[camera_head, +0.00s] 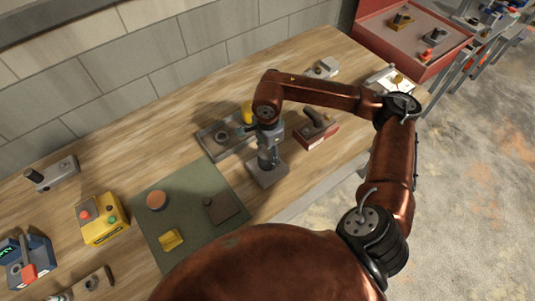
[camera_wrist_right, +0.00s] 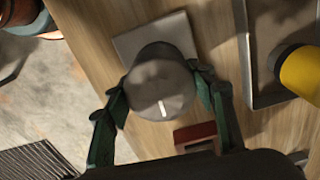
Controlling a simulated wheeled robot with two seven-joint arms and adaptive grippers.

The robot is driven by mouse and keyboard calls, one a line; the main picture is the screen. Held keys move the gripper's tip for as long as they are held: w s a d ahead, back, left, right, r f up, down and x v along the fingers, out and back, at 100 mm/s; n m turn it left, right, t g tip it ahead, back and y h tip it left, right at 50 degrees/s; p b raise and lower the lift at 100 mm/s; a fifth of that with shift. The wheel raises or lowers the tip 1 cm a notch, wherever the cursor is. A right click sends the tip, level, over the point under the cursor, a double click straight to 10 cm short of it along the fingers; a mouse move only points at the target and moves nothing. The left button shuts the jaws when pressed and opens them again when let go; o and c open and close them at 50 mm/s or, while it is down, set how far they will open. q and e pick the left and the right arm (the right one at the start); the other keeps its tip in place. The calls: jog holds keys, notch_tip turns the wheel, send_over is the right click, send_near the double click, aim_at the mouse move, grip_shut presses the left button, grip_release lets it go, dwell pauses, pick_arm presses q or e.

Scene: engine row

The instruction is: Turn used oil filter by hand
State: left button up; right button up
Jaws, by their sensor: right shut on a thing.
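The used oil filter is a dark grey round can (camera_wrist_right: 160,85) with a white mark on its face. It sits over a grey square plate (camera_wrist_right: 150,38) on the bench; the plate also shows in the head view (camera_head: 270,174). My right gripper (camera_wrist_right: 163,92) has its green fingers on either side of the filter and is shut on it. In the head view my right gripper (camera_head: 268,152) points down above the plate and hides most of the filter. My left gripper is in neither view.
A grey tray (camera_head: 213,148) with a yellow cylinder (camera_head: 247,112) stands close behind the gripper. A red-brown box (camera_head: 318,135) is close on the right. A green mat (camera_head: 190,222) with small parts lies left, beside a yellow button box (camera_head: 101,219).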

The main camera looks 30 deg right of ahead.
jog(key=shift+f, duration=0.1)
jog(key=o, duration=1.5)
jog(key=shift+c, duration=0.2)
jog(key=shift+o, duration=0.4)
